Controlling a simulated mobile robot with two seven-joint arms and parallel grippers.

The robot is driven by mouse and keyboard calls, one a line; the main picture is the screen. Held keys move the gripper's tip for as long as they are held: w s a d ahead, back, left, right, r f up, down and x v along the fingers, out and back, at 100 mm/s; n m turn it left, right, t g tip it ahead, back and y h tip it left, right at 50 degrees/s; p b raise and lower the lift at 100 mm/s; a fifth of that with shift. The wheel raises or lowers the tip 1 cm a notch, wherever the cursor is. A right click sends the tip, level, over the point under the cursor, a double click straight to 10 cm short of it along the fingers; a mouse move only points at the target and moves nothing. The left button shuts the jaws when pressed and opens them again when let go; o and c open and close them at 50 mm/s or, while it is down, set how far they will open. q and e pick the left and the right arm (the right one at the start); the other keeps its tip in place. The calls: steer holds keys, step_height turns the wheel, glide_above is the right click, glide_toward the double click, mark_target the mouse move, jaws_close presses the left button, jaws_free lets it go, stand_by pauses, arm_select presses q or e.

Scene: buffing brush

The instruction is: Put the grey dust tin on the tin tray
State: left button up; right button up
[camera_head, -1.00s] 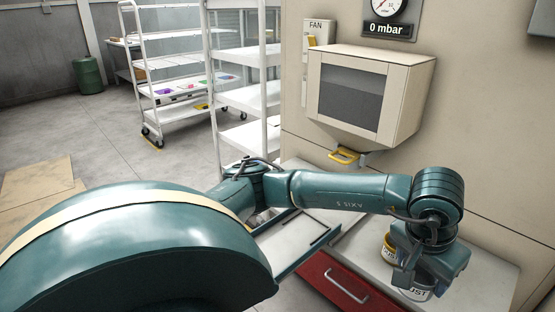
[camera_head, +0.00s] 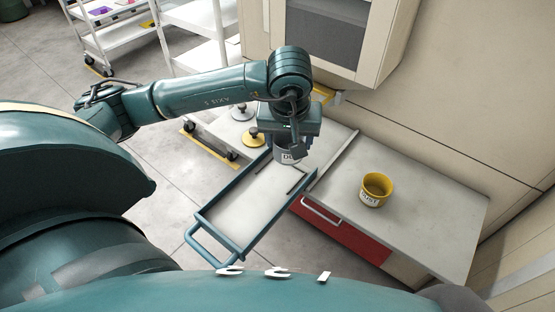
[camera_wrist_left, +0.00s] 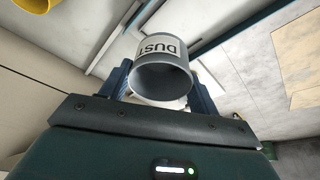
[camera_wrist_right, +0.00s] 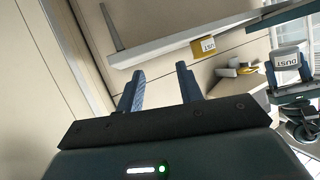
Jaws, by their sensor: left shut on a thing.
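The grey dust tin (camera_head: 284,156) hangs upright in my left gripper (camera_head: 288,146), at the far end of the tin tray (camera_head: 238,212). The tray has a pale floor, a teal frame and a handle at its near end. I cannot tell whether the tin's base touches it. The left wrist view shows the tin (camera_wrist_left: 160,76), labelled DUST, between the two fingers. My right gripper (camera_wrist_right: 160,78) is open and empty in the right wrist view; that view also shows the grey tin (camera_wrist_right: 289,60) in the left gripper. The head view does not show the right gripper.
A yellow dust tin (camera_head: 375,190) stands on the grey counter (camera_head: 430,220), above a red drawer (camera_head: 340,238). A yellow knobbed disc (camera_head: 254,139) and a grey one (camera_head: 242,112) lie beyond the tray. Most of the tray floor is bare.

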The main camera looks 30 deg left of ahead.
arm_select(q)
steer(key=shift+a+r+n+y+p, duration=0.15)
steer(key=shift+a+r+n+p, duration=0.15)
steer(key=shift+a+n, duration=0.3)
steer(key=shift+a+r+n+y+p, duration=0.15)
steer(key=shift+a+n+p, duration=0.1)
steer(key=shift+a+n, duration=0.3)
step_height(320, 180, down, 6)
steer(key=shift+s+r, duration=0.1)
steer(key=shift+r, duration=0.05)
glide_above(278, 172)
steer(key=s, duration=0.1)
steer(key=shift+d+f, duration=0.25)
steer(key=shift+f, duration=0.8)
steer(key=shift+d+f, duration=0.2)
steer(key=shift+f, duration=0.8)
steer(key=shift+b, duration=0.3)
steer(key=shift+f, duration=0.25)
steer(key=o, duration=1.1)
steer(key=shift+r, duration=0.1)
steer(key=shift+c, duration=0.2)
